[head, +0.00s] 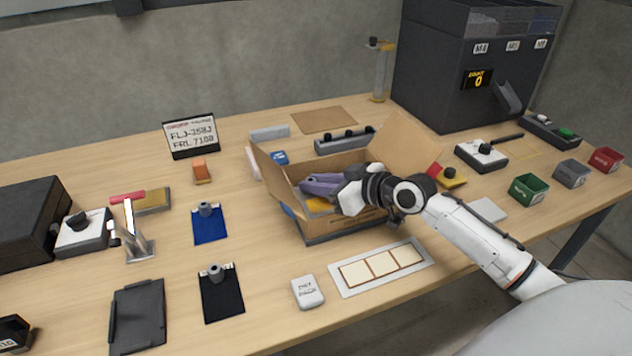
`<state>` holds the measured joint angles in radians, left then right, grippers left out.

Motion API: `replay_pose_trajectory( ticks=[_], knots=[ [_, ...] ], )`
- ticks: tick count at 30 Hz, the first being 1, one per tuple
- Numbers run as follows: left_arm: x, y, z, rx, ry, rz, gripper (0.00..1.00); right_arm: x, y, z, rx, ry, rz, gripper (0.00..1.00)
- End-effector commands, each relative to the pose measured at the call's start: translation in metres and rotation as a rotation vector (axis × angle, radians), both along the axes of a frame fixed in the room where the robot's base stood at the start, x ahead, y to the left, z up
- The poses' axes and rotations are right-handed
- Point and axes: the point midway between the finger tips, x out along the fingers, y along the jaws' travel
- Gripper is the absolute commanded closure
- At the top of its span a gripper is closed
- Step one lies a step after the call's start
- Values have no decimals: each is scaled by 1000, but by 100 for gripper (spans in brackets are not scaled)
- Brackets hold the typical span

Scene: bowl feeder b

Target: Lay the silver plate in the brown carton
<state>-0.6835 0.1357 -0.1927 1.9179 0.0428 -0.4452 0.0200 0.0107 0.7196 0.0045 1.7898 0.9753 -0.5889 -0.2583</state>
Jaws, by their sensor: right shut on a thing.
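The brown carton (345,222) stands open near the middle of the table, its flaps spread outward. My right gripper (308,186) reaches into it from the right, fingers inside the walls. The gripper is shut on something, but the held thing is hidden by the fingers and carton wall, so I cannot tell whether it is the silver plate. A yellow thing (320,205) shows in the carton below the fingers. A flat light grey plate (487,209) lies on the table right of the carton, beside my right arm; I cannot tell if it is the silver plate. My left gripper is not in view.
A white tray with cream squares (338,275) and a white block (307,292) lie in front of the carton. Blue (210,228) and black (222,300) pads lie to its left. Green (528,190), grey and red bins stand at right. A dark machine (440,70) stands behind.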

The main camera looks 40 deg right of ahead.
Motion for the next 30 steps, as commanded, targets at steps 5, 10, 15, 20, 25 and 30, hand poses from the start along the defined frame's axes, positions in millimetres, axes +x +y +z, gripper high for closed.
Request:
replay_pose_trajectory(
  ticks=[5,10,15,20,25,30],
  knots=[
    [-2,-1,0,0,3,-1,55,0,0,0,0,0,0,63],
    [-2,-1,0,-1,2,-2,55,0,0,0,0,0,0,63],
    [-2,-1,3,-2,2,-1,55,0,0,4,0,0,0,63],
    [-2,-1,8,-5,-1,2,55,-8,-3,15,-2,2,-1,63],
    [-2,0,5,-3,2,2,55,-36,-11,26,-3,4,1,63],
    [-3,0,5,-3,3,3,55,-63,-19,38,-2,4,0,63]
  ],
)
